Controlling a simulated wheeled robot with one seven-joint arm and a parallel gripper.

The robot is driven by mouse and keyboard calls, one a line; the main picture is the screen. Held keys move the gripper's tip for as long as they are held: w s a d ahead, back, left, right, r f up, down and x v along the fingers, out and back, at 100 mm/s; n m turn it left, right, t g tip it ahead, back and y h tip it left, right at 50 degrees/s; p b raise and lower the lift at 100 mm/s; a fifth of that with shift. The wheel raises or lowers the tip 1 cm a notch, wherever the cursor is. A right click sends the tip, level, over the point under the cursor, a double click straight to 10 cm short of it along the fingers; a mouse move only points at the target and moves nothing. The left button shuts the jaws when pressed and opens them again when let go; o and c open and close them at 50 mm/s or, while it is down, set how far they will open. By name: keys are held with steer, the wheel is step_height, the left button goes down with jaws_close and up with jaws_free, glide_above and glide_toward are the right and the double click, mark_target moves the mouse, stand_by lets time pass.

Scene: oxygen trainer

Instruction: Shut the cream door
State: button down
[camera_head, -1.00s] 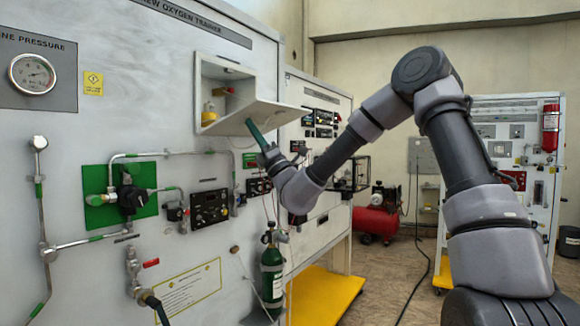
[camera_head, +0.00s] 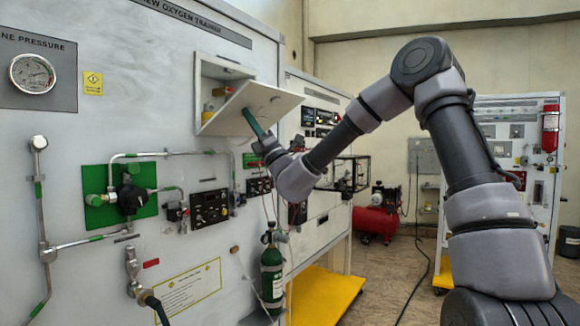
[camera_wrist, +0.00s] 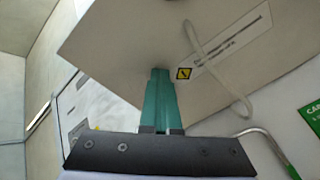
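The cream door (camera_head: 265,100) is the flap of a small wall box (camera_head: 228,66), hinged along its lower edge. It is partly open, tilted up and outward, and yellow items still show behind it. My gripper (camera_head: 250,118) is at the outer, lower face of the door. Its green fingers are together with nothing visible between them. In the wrist view the gripper (camera_wrist: 160,74) fingertips reach the door's outer face (camera_wrist: 130,45) and seem to touch it. A pale curved handle (camera_wrist: 212,65) and a yellow label are beside them.
A pressure gauge (camera_head: 32,74), pipes and a green valve plate (camera_head: 95,200) are on the white panel to the left. A green cylinder (camera_head: 272,272) stands below the box.

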steer(key=shift+r, duration=0.1)
steer(key=shift+x, duration=1.25)
steer(key=shift+r, duration=0.1)
steer(key=shift+x, duration=1.3)
steer(key=shift+w+a, duration=0.1)
steer(key=shift+w+a+r, duration=0.7)
steer(key=shift+a+r, duration=0.05)
steer(key=shift+a, duration=0.2)
